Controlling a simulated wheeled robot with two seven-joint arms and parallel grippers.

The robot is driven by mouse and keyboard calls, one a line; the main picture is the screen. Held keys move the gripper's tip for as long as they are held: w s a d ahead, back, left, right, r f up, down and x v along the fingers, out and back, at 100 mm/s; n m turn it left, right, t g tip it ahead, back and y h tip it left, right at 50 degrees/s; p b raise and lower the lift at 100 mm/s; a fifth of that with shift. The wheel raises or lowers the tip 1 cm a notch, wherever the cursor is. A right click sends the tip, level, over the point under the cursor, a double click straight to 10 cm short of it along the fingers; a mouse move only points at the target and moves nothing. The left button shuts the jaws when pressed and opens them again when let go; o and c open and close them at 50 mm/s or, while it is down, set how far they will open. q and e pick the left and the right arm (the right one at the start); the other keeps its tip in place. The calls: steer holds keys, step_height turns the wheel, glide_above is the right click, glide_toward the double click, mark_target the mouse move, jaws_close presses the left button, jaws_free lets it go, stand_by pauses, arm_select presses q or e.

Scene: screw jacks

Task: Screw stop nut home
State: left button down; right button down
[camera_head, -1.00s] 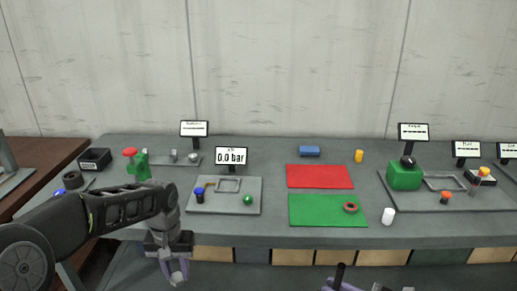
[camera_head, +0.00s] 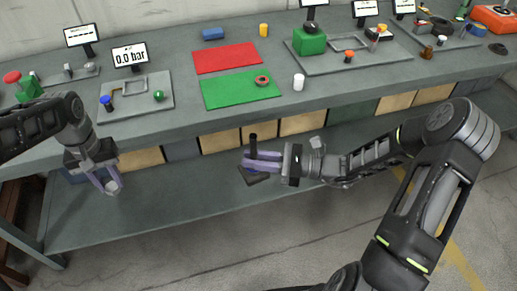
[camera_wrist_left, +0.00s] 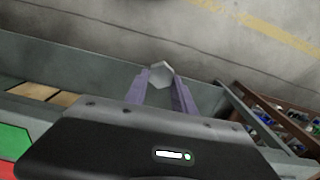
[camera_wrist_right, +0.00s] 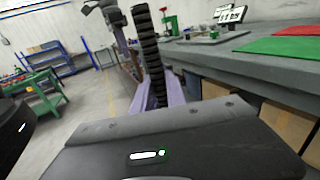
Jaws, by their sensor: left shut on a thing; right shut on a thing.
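A light grey hexagonal nut (camera_wrist_left: 160,74) is between the fingertips of my left gripper (camera_wrist_left: 161,88), which is shut on it. In the head view the nut (camera_head: 112,186) shows at the tips of my left gripper (camera_head: 106,180), at the left, in front of the bench. The spindle's ridged thread (camera_wrist_right: 149,60) shows close up in the right wrist view. Nut and spindle are well apart.
The grey bench (camera_head: 310,103) runs behind both grippers, with a red mat (camera_head: 227,58), a green mat (camera_head: 235,91) and a brown ring (camera_head: 262,81) on it. A lower shelf (camera_head: 200,196) lies below. Open space separates the grippers.

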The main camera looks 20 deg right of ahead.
steer(key=w+a+f+n+g+y, duration=0.1)
steer(key=a+n+g+y, duration=0.1)
steer(key=a+n+g, duration=0.4)
steer(key=a+g, duration=0.4)
steer(key=a, duration=0.3)
steer(key=shift+w+f+n, duration=0.2)
steer(key=shift+w+n, duration=0.15)
steer(key=shift+n, duration=0.05)
